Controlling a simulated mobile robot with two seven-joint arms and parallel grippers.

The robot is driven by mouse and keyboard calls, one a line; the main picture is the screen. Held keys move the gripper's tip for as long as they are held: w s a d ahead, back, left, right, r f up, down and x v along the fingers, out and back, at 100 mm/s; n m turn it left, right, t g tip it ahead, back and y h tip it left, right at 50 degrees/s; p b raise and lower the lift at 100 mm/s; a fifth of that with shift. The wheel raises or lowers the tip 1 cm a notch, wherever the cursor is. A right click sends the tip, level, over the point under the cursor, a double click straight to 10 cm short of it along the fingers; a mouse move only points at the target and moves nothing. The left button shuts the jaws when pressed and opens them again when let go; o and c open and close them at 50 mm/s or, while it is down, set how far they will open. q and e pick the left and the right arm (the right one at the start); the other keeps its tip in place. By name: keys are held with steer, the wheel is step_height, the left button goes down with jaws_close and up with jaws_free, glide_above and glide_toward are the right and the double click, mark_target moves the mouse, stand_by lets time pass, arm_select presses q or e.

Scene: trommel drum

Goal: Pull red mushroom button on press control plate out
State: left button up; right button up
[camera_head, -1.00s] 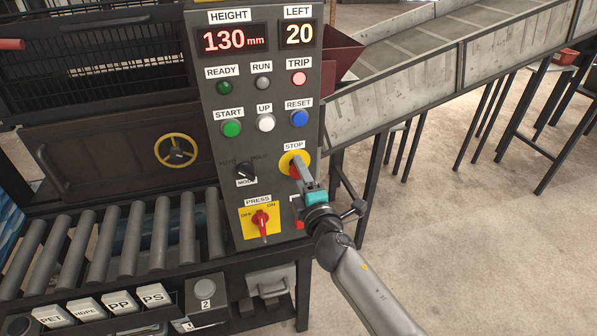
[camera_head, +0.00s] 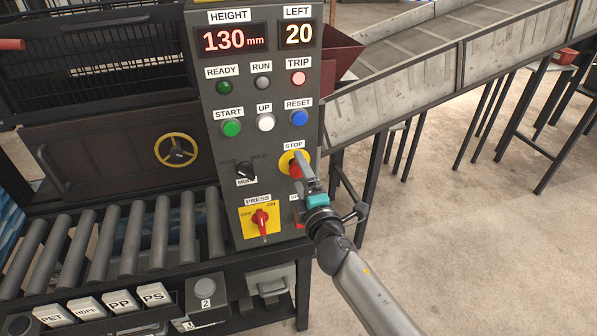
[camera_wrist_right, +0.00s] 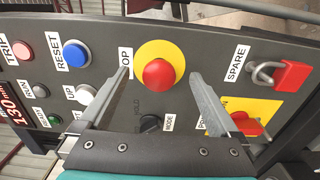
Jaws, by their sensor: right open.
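The red mushroom button (camera_wrist_right: 158,74) sits on a round yellow backing (camera_wrist_right: 161,50) beside the STOP label. In the head view the red button (camera_head: 294,170) shows partly behind my gripper on the press control plate (camera_head: 279,206). My right gripper (camera_wrist_right: 159,82) is open; in the wrist view its two grey fingers stand apart with the button between and just beyond their tips. In the head view the right gripper (camera_head: 302,166) is in front of the button. I cannot tell whether either finger touches it. The left gripper is not in view.
A red PRESS switch (camera_head: 261,219) on a yellow plate and the black MODE knob (camera_head: 244,169) are near the button. A red padlock (camera_wrist_right: 291,75) hangs by the SPARE label. Rollers (camera_head: 160,235) lie left; open floor is right.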

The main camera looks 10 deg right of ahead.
mark_target(299, 173)
steer(key=shift+s+d, duration=0.1)
steer(key=shift+s, duration=3.9)
steer(key=s+d+f+m+g+b, duration=0.1)
steer(key=s+f+m+g, duration=0.2)
steer(key=f, duration=0.8)
steer(key=s+d+f+m+g, duration=0.1)
steer(key=s+f+m+g, duration=0.3)
steer(key=f, duration=0.7)
steer(key=s+f+g+b, duration=0.1)
steer(key=s+f+g, duration=0.1)
steer(key=s+f, duration=0.65)
steer(key=s+d+f+m+g+b, duration=0.1)
steer(key=s+f+m+g, duration=0.3)
steer(key=s+f, duration=0.6)
steer(key=s+d+f+m+g+b, duration=0.1)
steer(key=s+f+m+g, duration=0.3)
steer(key=s+f, duration=0.7)
steer(key=s+m, duration=0.1)
steer(key=s, duration=0.5)
steer(key=shift+s+d+h, duration=0.15)
steer(key=shift+s+h, duration=0.15)
steer(key=shift+s, duration=0.1)
